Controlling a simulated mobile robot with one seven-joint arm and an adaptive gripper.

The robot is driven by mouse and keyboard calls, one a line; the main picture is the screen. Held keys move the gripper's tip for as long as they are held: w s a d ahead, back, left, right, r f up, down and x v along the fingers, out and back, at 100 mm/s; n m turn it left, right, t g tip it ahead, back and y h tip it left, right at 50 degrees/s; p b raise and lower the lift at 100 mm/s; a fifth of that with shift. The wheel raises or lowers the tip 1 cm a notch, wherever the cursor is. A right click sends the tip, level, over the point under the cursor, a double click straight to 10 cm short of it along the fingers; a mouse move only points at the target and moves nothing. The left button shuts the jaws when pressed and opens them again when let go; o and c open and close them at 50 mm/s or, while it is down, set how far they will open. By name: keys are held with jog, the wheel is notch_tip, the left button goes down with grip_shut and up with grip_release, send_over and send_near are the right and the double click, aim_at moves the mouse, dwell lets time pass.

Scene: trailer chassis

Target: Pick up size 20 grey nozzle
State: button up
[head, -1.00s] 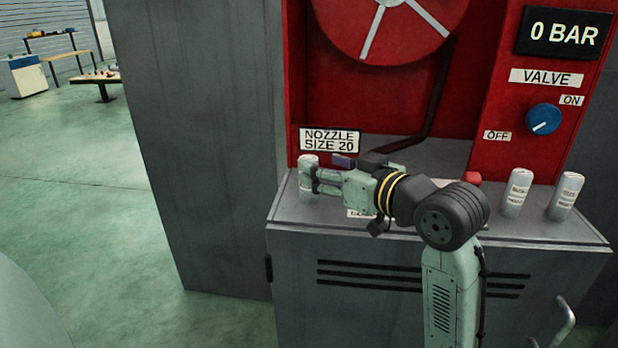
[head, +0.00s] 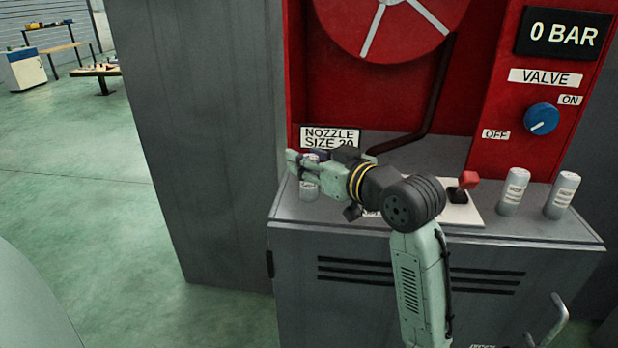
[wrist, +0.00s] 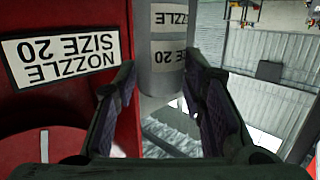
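The size 20 nozzle is a grey cylinder (head: 309,190) near the left end of the grey cabinet top. In the head view its lower part shows below my gripper (head: 293,161), and its upper part is hidden. In the wrist view the nozzle (wrist: 164,60) lies between the tips of my two dark finger pads (wrist: 160,62). The fingers are spread, with narrow gaps at the nozzle's near end, so my gripper looks open. Firm contact cannot be made out. The "NOZZLE SIZE 20" sign (head: 331,136) is just behind; it shows upside down in the wrist view (wrist: 62,57).
Two more grey nozzles (head: 514,191) (head: 562,195) stand to the right on the cabinet top (head: 455,226). A red-knobbed lever (head: 469,180) stands between them and my arm. The red panel rises behind, with a blue valve knob (head: 541,119). Open floor lies left.

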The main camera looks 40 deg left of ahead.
grip_shut()
jog(key=shift+r, duration=0.15)
dwell(0.4)
